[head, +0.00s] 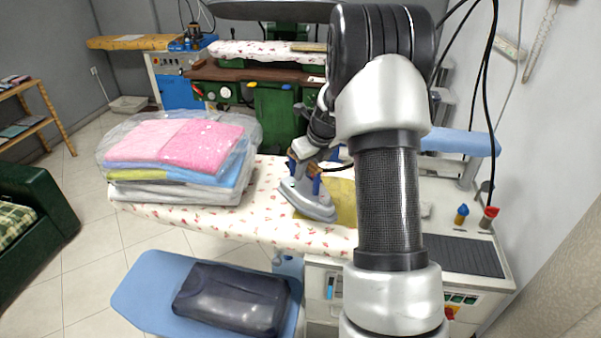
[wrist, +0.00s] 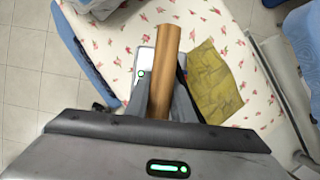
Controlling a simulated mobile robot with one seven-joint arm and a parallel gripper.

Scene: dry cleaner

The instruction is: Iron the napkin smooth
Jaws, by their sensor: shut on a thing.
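The napkin (head: 342,196) is a mustard-yellow cloth lying on the flower-patterned ironing board (head: 265,190). Creases show on it in the wrist view (wrist: 213,78). The grey iron (head: 308,203) is at the napkin's left edge in the head view and covers part of it. I cannot tell whether its sole touches the cloth. My gripper (wrist: 160,95) is shut on the iron's wooden handle (wrist: 166,50). In the head view my gripper (head: 304,176) is above the iron, and my arm hides the area right of the napkin.
A bagged stack of folded cloths (head: 180,155) stands on the board's left part. A dark packet (head: 232,298) lies on a blue board (head: 150,288) in front. Two small bottles (head: 462,214) stand at the right. Bare board shows between the stack and the iron.

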